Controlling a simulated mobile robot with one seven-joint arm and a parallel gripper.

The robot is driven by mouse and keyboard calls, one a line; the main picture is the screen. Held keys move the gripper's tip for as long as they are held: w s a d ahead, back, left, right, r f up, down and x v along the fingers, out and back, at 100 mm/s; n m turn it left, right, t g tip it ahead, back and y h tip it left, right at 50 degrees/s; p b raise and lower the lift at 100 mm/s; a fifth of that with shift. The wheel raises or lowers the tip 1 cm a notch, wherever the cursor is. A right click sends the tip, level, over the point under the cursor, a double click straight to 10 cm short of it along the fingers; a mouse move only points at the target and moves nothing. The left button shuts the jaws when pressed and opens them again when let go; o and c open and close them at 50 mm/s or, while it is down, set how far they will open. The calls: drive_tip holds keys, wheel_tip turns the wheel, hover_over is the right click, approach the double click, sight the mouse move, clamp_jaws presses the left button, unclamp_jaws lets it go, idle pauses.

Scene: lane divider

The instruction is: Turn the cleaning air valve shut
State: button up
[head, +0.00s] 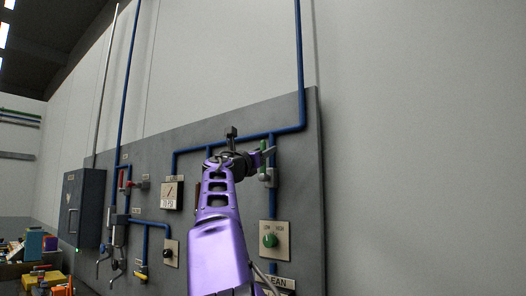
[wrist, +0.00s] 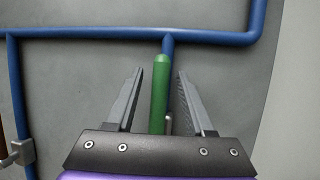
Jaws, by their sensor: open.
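The cleaning air valve has a green lever handle (wrist: 160,95), which points upright, along its vertical blue pipe (wrist: 168,44). In the head view the green handle (head: 263,146) shows at the pipe just above a grey valve body (head: 271,178), partly hidden by my gripper (head: 267,155). In the wrist view my gripper (wrist: 160,74) is open, with one finger on each side of the handle. Small gaps show between the handle and both fingers, so it is not gripped. A sign reading "CLEAN" (head: 277,283) is low on the panel under this pipe.
The grey panel (head: 306,200) carries blue pipes, a green LOW/HIGH knob (head: 270,240), a gauge plate (head: 172,196) and a black knob (head: 168,253). Another valve with a red handle (head: 121,179) is further left. A dark box (head: 84,208) is at far left.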

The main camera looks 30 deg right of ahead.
clamp_jaws()
idle(1.3)
